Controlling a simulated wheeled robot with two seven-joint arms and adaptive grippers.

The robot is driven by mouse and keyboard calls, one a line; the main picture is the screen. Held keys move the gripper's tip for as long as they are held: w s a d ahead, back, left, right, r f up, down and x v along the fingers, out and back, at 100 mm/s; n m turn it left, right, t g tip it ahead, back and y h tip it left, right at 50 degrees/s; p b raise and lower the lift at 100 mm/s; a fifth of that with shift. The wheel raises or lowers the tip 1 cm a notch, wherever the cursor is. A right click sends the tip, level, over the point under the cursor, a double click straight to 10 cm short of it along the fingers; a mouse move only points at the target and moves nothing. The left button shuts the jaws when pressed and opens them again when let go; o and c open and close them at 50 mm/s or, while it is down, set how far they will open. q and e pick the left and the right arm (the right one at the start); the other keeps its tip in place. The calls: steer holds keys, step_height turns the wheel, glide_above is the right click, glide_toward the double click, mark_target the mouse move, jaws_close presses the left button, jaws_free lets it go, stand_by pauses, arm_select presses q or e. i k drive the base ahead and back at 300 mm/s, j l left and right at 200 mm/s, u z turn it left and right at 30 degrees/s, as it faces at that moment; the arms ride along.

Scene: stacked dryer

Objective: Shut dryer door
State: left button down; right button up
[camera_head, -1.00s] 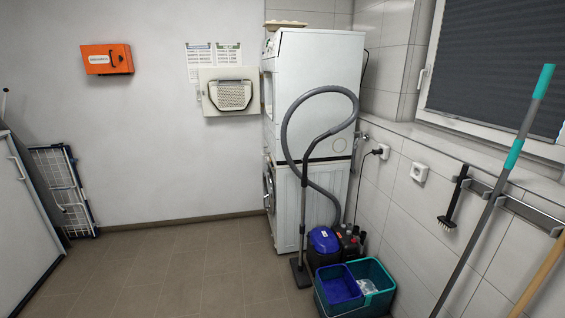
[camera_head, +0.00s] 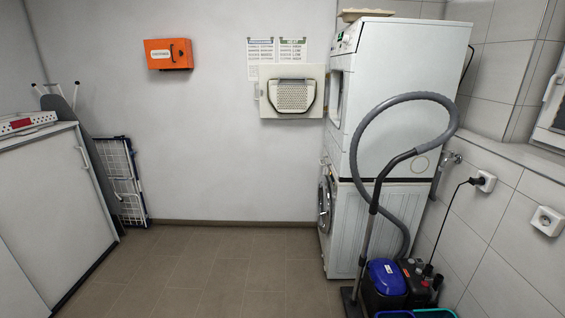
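The dryer (camera_head: 405,95) is the upper white machine of a stack on the right. Its front faces left and shows at a steep angle. The dryer door (camera_head: 290,93) stands open, swung out to the left of the dryer, with its inner side and a pale grille facing me. The dryer's round opening (camera_head: 335,95) shows as a dark edge. Neither of my grippers is in the picture.
Below the dryer is a washing machine (camera_head: 342,225) with a round door. A vacuum cleaner (camera_head: 385,280) with its hose stands by the stack. White cabinets (camera_head: 50,195) and a folded rack (camera_head: 122,180) are at left. The tiled floor between is clear.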

mark_target(275, 101)
steer(key=i+u, duration=0.3)
steer(key=i, duration=1.3)
steer(key=i+j+z, duration=0.1)
steer(key=i, duration=0.7)
steer(key=i+j+z, duration=0.2)
steer(key=i, duration=0.25)
steer(key=i+j+z, duration=0.2)
steer(key=i, duration=0.2)
steer(key=i+j+z, duration=0.2)
steer(key=i, duration=0.2)
steer(key=l, duration=0.1)
